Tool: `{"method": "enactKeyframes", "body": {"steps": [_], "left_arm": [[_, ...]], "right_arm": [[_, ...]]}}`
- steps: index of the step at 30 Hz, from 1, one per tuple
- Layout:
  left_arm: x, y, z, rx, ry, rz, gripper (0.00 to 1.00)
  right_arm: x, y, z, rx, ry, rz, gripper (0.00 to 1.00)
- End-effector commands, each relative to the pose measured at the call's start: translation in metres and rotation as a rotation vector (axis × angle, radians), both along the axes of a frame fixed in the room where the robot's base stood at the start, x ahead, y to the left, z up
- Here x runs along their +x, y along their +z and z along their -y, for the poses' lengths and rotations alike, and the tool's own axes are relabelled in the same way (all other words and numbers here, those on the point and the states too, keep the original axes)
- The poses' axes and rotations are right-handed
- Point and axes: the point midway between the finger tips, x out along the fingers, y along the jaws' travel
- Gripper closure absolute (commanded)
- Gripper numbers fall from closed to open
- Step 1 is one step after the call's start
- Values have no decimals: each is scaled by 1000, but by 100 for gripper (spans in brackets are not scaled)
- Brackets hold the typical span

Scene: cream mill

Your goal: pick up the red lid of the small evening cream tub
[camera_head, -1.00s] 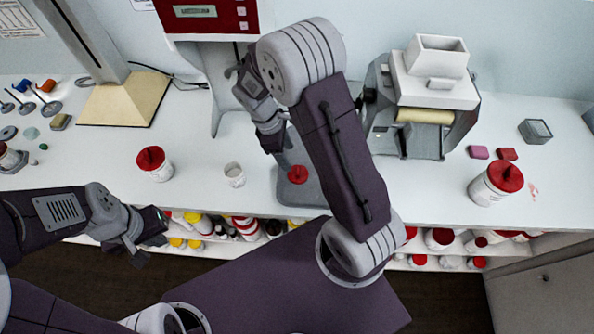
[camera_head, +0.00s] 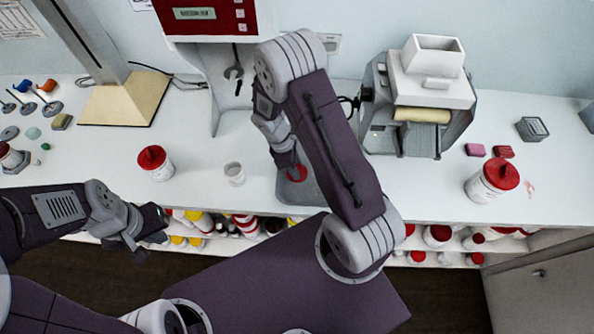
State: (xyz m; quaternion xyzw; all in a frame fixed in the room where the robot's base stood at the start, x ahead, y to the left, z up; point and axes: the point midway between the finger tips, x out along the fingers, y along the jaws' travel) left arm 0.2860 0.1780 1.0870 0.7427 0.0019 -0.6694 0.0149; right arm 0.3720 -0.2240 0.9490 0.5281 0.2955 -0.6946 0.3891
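A red lid (camera_head: 297,173) lies on a grey tray (camera_head: 318,196) at the middle of the white counter. My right gripper (camera_head: 289,164) points down right at this lid and covers part of it. Its fingertips overlap the lid in the picture, and I cannot tell whether they have closed on it. A small open white tub (camera_head: 235,174) stands on the counter to the left of the tray. I cannot read its label. My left gripper (camera_head: 150,247) is in front of the counter at the lower left, empty, with its fingers apart.
A red-lidded tub (camera_head: 154,162) stands left of the small tub, and a larger one (camera_head: 492,181) stands at the right. A roller mill (camera_head: 422,105) is behind the tray to the right. A shelf of tubs runs below the counter.

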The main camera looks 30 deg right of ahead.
Motion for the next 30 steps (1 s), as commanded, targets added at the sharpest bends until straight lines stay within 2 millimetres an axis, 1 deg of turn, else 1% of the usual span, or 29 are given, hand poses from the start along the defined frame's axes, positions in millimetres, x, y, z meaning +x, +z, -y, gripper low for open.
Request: {"method": "enactKeyframes", "body": {"steps": [1, 2, 3, 11, 14, 17, 21, 23, 30], "left_arm": [[0, 0, 0, 0, 0, 0, 100], [0, 0, 0, 0, 0, 0, 100], [0, 0, 0, 0, 0, 0, 100], [0, 0, 0, 0, 0, 0, 100], [0, -1, 0, 0, 0, 0, 100], [0, -3, 0, 0, 0, 0, 100], [0, -6, 0, 0, 0, 0, 100], [0, -10, 0, 0, 0, 0, 100], [0, -17, 0, 0, 0, 0, 100]], "right_arm": [[0, 0, 0, 0, 0, 0, 81], [0, 0, 0, 0, 0, 0, 89], [0, 0, 0, 0, 0, 0, 100], [0, 1, 0, 0, 0, 0, 100], [1, 6, 0, 1, 1, 3, 100], [1, 18, 0, 0, -1, 4, 100], [-1, 44, -1, 0, 0, 5, 100], [-16, 49, -5, 0, 2, 2, 100], [-70, 83, -21, 0, 4, 4, 100]]}}
